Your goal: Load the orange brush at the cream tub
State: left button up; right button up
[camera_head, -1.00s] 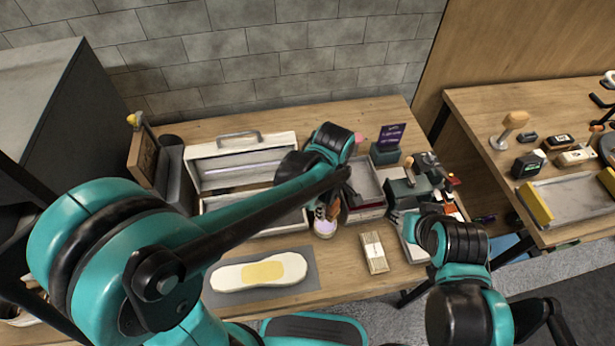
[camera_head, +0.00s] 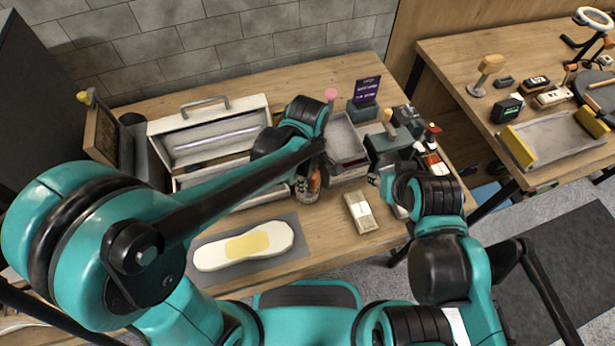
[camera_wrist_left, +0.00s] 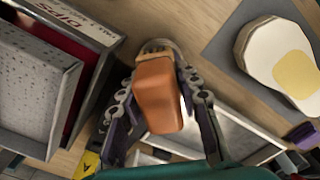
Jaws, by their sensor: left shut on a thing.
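The orange brush (camera_wrist_left: 157,95) is between the fingers of my left gripper (camera_wrist_left: 160,108) in the left wrist view, its orange block toward the camera and a tan, bristly end at the top. In the head view my left gripper (camera_head: 308,187) is low over the front of the table, between the open case and the grey tray, with a bit of orange showing at its fingers.
An open white case (camera_head: 205,125) stands behind, and a grey compartment tray (camera_head: 345,142) is to the right. A pale insole-shaped piece (camera_head: 240,247) lies on a grey mat at front left. A banded bundle (camera_head: 359,213) lies front right. A side table (camera_head: 520,95) holds more tools.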

pick_arm(q)
jog(key=shift+f+b, duration=0.4)
jog(key=shift+f, duration=0.1)
dwell(1.8)
notch_tip(320, 180, up, 7)
jog(key=p, duration=0.5)
jog(key=shift+r+p, duration=0.1)
jog(key=shift+p, duration=0.3)
jog(key=shift+s+d, duration=0.1)
dwell(0.6)
